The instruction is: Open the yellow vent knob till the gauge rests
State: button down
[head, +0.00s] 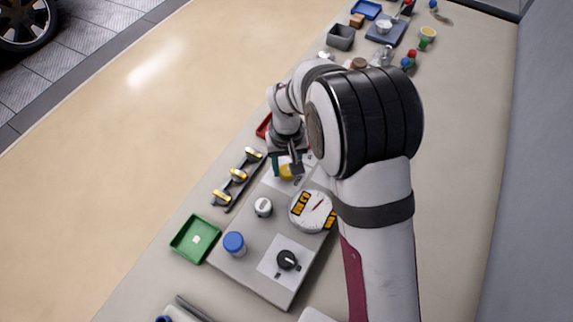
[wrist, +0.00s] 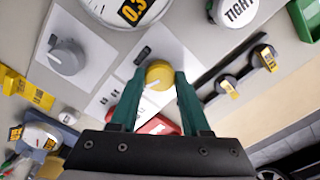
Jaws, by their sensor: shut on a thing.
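The yellow vent knob (wrist: 159,76) sits on a white plate in the wrist view, with a pale pointer line on its face. My gripper (wrist: 158,84) has its green fingers on either side of the knob, shut on it. In the head view the yellow knob (head: 287,171) is partly hidden by my gripper (head: 286,165). The round gauge (head: 311,210) has a white dial, orange labels and a red needle. In the wrist view only part of the gauge (wrist: 124,10) shows, and its needle cannot be seen there.
On the panel are a grey knob (wrist: 67,58), a white cap (head: 263,207), a blue cap (head: 234,243) and a black dial (head: 287,260). A green tray (head: 195,239) and a rack of yellow-tagged pieces (head: 238,175) stand at left. Several small items lie at the far end.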

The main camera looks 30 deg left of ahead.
aim_at(287, 170)
jog(key=shift+n, duration=1.2)
jog(key=shift+c, duration=1.9)
grip_release()
jog(key=shift+r, duration=0.1)
notch_tip(287, 170, up, 16)
jog(key=shift+f, duration=0.2)
